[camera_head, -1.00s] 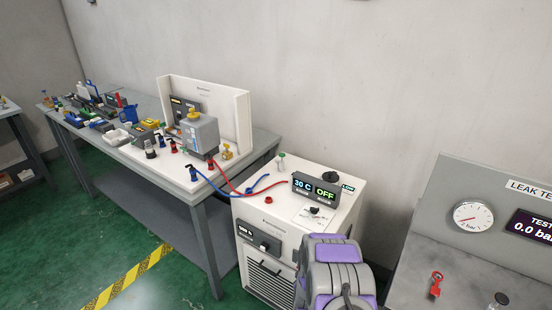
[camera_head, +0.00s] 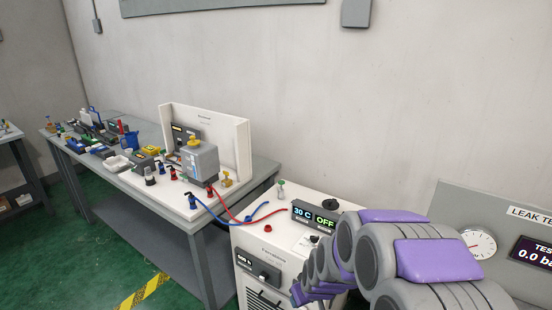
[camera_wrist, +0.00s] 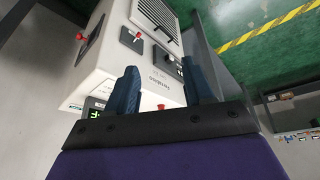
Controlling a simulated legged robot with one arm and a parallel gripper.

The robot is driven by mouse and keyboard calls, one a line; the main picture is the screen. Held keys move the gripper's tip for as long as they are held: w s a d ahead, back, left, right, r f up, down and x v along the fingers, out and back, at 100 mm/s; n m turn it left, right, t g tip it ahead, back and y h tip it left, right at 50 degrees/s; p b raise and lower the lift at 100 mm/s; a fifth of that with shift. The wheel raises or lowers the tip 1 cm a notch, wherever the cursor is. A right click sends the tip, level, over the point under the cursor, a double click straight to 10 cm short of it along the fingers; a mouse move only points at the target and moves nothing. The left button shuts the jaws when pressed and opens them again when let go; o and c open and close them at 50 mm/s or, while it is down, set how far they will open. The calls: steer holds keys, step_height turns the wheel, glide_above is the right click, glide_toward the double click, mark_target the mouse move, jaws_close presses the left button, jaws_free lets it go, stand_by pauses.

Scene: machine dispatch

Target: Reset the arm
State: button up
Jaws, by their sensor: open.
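My gripper (camera_wrist: 160,88) shows in the wrist view with its two dark blue fingers apart and nothing between them. The white chiller unit (camera_wrist: 152,62) lies beyond the fingers and looks turned on its side in that view. In the head view my grey and purple arm rises at the lower right, in front of the chiller (camera_head: 268,240) and part of the leak test panel (camera_head: 455,200). My gripper is not clearly seen in the head view. The chiller's display (camera_head: 313,217) reads 30 C and OFF.
A grey workbench (camera_head: 185,215) at the left carries a white board (camera_head: 228,140), a grey box device (camera_head: 199,160) and several small parts. Red and blue hoses (camera_head: 262,209) reach the chiller top. Green floor with a yellow-black stripe (camera_head: 146,291) is open at the lower left.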

steer(key=s+d+r+m+g, duration=0.1)
steer(key=s+r, duration=0.4)
steer(key=s, duration=0.6)
steer(key=s+d+r+m+g+h, duration=0.1)
steer(key=s+d+r+m+g, duration=0.1)
steer(key=s, duration=0.9)
steer(key=s+d+r+m+g, duration=0.1)
steer(key=s+d+r+g, duration=0.2)
steer(key=s+r, duration=0.4)
steer(key=s, duration=0.5)
steer(key=shift+d+r+m, duration=0.15)
steer(key=shift+r+m, duration=0.15)
steer(key=shift+m, duration=0.1)
